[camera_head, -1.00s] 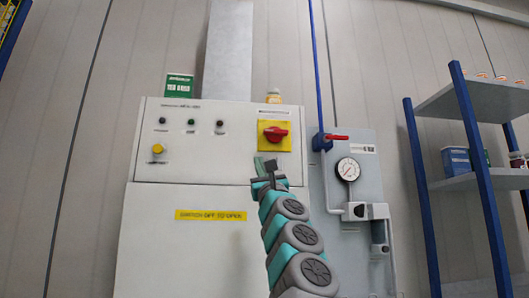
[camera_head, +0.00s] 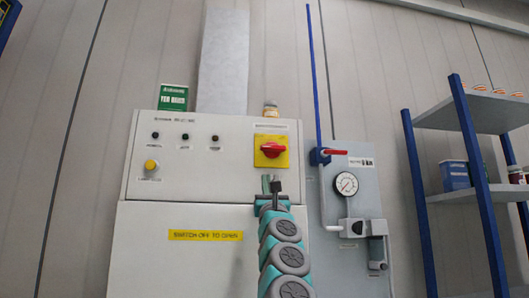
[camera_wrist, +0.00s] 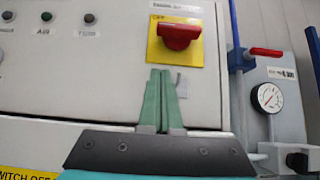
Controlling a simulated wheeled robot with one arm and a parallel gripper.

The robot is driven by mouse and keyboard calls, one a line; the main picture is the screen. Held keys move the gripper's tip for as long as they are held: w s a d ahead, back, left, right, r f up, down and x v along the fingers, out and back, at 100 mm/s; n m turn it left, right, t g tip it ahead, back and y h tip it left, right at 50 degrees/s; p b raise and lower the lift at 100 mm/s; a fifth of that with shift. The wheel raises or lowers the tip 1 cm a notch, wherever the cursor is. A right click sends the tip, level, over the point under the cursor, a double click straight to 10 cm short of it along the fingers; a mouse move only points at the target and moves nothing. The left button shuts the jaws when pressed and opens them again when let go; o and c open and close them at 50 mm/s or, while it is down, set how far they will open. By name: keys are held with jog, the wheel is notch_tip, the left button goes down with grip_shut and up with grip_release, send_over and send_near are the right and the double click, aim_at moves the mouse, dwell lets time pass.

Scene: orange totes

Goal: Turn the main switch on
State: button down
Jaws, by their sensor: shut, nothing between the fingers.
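The main switch is a red rotary knob (camera_head: 272,149) on a yellow plate (camera_head: 284,160), at the upper right of the grey control cabinet. In the head view the knob lies nearly level, slightly tilted. In the wrist view the knob (camera_wrist: 180,36) sits at the top middle, with partly legible lettering on its yellow plate. My gripper (camera_head: 270,178) is just below the plate in the head view. Its two green fingers (camera_wrist: 162,75) are closed together and empty, pointing up towards the knob. Whether the fingertips touch the cabinet face I cannot tell.
The cabinet (camera_head: 220,165) also bears a yellow button (camera_head: 151,166) and several small lamps. To its right are a grey panel (camera_head: 375,190) with a red-handled valve (camera_head: 330,151) and a pressure gauge (camera_head: 346,183). A blue-framed shelf (camera_head: 470,180) stands at the right.

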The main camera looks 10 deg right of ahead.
aim_at(264, 151)
jog(key=p+x, duration=0.5)
jog(key=shift+w+r, duration=0.2)
jog(key=shift+r, duration=0.1)
jog(key=shift+r+p, duration=1.15)
jog(key=shift+r, duration=0.6)
jog(key=shift+s+a+m+h+b, duration=0.15)
jog(key=shift+m+h+b, duration=0.15)
jog(key=shift+m+h, duration=0.2)
jog(key=shift+r+m+h+b, duration=0.1)
jog(key=shift+m+h+b, duration=0.2)
jog(key=shift+m+h, duration=0.6)
